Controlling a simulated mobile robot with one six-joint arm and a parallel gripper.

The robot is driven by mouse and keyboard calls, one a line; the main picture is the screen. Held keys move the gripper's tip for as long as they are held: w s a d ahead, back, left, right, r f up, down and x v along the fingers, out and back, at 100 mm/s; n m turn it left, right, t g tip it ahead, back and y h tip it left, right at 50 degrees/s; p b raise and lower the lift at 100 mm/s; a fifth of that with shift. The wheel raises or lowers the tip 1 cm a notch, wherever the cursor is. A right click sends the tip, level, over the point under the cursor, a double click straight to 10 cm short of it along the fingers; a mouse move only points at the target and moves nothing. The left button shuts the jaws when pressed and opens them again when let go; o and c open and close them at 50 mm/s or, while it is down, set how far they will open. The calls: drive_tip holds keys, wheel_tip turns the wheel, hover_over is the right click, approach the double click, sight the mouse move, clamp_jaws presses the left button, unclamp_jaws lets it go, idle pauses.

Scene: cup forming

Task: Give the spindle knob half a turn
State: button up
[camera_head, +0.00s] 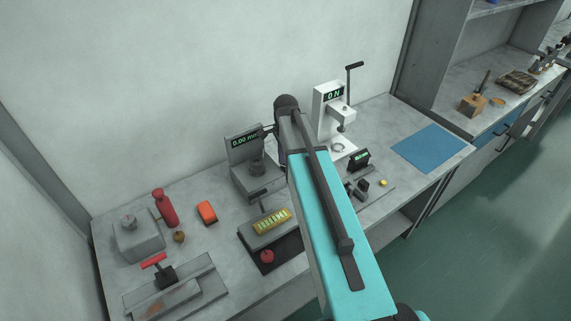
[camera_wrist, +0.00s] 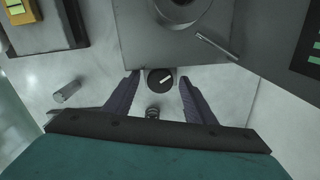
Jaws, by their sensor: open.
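A small round dark knob (camera_wrist: 160,80) with a white pointer line shows in the wrist view, at the edge of a grey block (camera_wrist: 165,45). I take it to be the spindle knob. My gripper (camera_wrist: 158,82) is open, with one dark finger on each side of the knob and a visible gap on both sides. I cannot tell its height above the knob. In the head view I cannot make out the fingers or the knob; my teal arm crosses the middle of the bench. A grey gauge there (camera_head: 243,142) reads 0.00 mm.
A white press (camera_head: 326,108) with a 0 N display stands at the back. A small dark display (camera_wrist: 308,45) is at the right in the wrist view, and a loose cylinder (camera_wrist: 67,92) lies left of the fingers. A blue mat (camera_head: 432,148) lies on the right.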

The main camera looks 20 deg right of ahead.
drive_tip(key=c, duration=1)
drive_tip(key=shift+c, duration=0.2)
drive_tip(key=shift+n, duration=0.4)
drive_tip(key=n, duration=0.3)
drive_tip(key=shift+n+b, duration=0.35)
drive_tip(key=shift+n, duration=1.65)
drive_tip(key=o, duration=1)
